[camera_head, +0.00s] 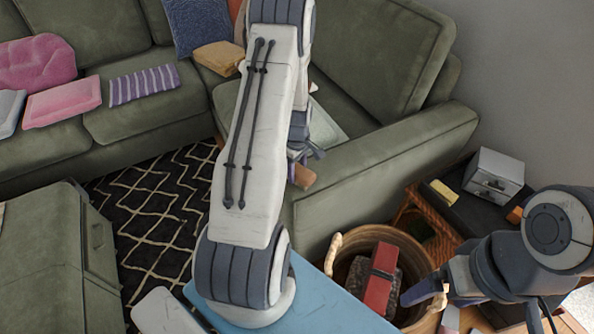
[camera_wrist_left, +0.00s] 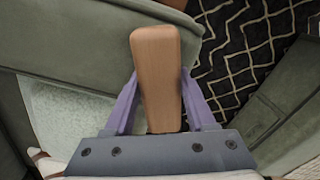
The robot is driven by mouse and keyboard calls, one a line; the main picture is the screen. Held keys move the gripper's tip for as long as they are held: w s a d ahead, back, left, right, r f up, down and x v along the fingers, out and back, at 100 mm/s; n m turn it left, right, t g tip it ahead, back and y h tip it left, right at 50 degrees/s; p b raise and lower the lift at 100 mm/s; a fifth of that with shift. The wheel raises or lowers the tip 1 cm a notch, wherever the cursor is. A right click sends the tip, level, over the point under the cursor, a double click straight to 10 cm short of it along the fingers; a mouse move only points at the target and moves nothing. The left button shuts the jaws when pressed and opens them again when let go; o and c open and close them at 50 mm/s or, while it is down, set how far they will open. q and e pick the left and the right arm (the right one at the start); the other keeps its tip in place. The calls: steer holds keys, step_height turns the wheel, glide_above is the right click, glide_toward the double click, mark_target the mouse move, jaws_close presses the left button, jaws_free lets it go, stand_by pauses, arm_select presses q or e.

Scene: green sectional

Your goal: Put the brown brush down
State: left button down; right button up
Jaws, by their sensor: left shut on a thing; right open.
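The brown brush (camera_wrist_left: 156,65) shows its plain wooden back in the left wrist view, between my left gripper's two purple fingers (camera_wrist_left: 159,95). In the head view, only a small brown end of the brush (camera_head: 304,177) shows below my left gripper (camera_head: 304,157), which is partly hidden behind my arm. My left gripper is shut on the brush and holds it near the inner side of the sofa's right arm. The brush's bristles are hidden. My right gripper (camera_head: 432,300) is open and empty, at the right edge of the wicker basket.
The green sofa (camera_head: 400,160) spans the back, with pink cushions (camera_head: 62,102) and a purple striped cloth (camera_head: 144,85). A patterned rug (camera_head: 150,225) lies in front. The wicker basket (camera_head: 412,245) holds a red item (camera_head: 381,280). A silver box (camera_head: 494,175) stands at right.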

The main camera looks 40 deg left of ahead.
arm_select(q)
steer(key=shift+f, duration=0.15)
steer(key=shift+c, duration=1.1)
jaws_free()
